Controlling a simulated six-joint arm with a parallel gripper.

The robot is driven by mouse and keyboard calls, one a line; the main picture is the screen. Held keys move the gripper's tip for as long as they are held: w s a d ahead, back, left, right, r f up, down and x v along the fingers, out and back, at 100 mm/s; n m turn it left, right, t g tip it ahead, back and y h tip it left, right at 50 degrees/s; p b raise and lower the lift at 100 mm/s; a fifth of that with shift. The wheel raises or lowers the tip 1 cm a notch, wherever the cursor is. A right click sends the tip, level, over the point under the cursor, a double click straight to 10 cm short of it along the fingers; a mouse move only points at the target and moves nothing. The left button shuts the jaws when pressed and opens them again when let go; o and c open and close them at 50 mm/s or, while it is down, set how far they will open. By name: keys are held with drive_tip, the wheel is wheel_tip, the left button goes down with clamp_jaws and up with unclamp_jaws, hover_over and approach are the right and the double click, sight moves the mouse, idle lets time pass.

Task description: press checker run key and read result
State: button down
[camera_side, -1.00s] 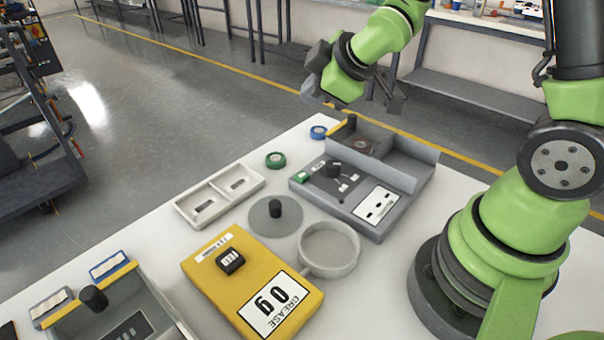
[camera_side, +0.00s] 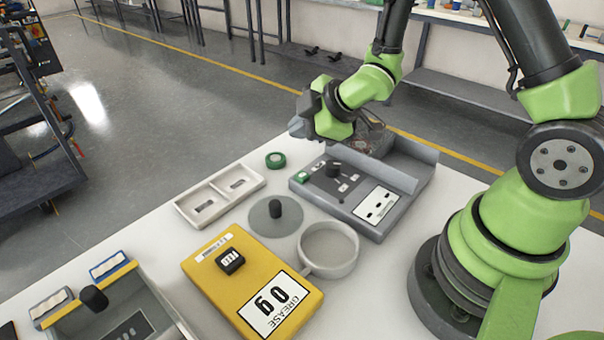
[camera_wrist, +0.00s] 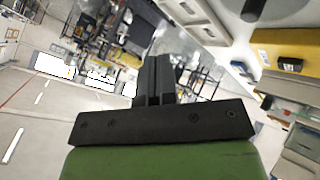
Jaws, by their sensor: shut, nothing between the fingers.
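A grey device that looks like the checker (camera_side: 364,225) stands on the white table. It has a dark panel with a black knob (camera_side: 333,169), a white label panel (camera_side: 377,204) with several dark marks, and a small green key (camera_side: 301,177) at its left corner. I cannot read a result on it. My gripper (camera_side: 297,128) is above and behind the green key, apart from it, and partly hides the device's rear tray (camera_side: 372,140). In the wrist view my gripper's fingers (camera_wrist: 157,62) are together and empty.
A yellow grease scale (camera_side: 232,291) reading 0 g stands in front, with a round cup (camera_side: 329,250) and a grey disc with a black knob (camera_side: 275,209) nearby. A white two-compartment tray (camera_side: 219,195) and a green roll (camera_side: 275,160) lie left of the device.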

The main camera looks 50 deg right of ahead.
sight(301, 177)
drive_tip(key=shift+f, duration=3.55)
drive_tip(key=shift+f, duration=0.15)
drive_tip(key=shift+f, duration=0.25)
drive_tip(key=shift+f, duration=0.45)
drive_tip(key=shift+r, duration=0.9)
drive_tip(key=shift+r, duration=2.5)
drive_tip(key=shift+r, duration=0.1)
